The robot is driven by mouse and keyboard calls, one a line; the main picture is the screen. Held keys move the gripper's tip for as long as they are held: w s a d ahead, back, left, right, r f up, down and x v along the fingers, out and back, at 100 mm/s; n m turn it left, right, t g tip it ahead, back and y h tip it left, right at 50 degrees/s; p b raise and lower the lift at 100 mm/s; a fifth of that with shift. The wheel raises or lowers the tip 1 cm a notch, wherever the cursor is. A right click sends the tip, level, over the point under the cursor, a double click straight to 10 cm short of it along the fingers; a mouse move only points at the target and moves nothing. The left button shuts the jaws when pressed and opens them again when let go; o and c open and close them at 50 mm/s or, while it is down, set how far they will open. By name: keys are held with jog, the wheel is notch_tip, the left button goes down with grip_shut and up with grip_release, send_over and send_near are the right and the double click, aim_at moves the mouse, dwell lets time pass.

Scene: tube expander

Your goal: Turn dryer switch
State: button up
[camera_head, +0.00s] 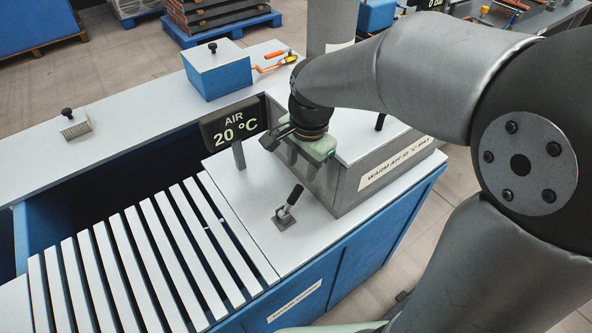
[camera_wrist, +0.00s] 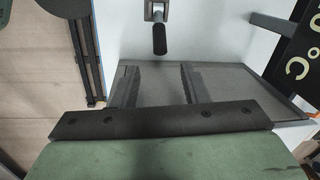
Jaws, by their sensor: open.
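The dryer switch (camera_head: 286,211) is a small lever with a black handle on a metal base, on the white top in front of the dryer box. Its handle leans up and right in the head view. In the wrist view the switch (camera_wrist: 159,36) hangs at top centre, beyond the fingertips. My gripper (camera_head: 287,155) is open and empty, above and behind the switch, close to the dryer box. Its two fingers (camera_wrist: 158,82) are apart in the wrist view and do not touch the switch. The grey dryer box (camera_head: 345,195) carries a warm air label.
A dark display (camera_head: 234,126) reading AIR 20 °C stands just left of my gripper. A slatted rack (camera_head: 150,255) lies at left. A blue box (camera_head: 217,75) and orange-handled tools stand behind. The white top around the switch is clear.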

aim_at(298, 187)
jog(key=f, duration=1)
jog(key=shift+w+a+f, duration=0.3)
jog(key=shift+w+a, duration=0.1)
grip_shut()
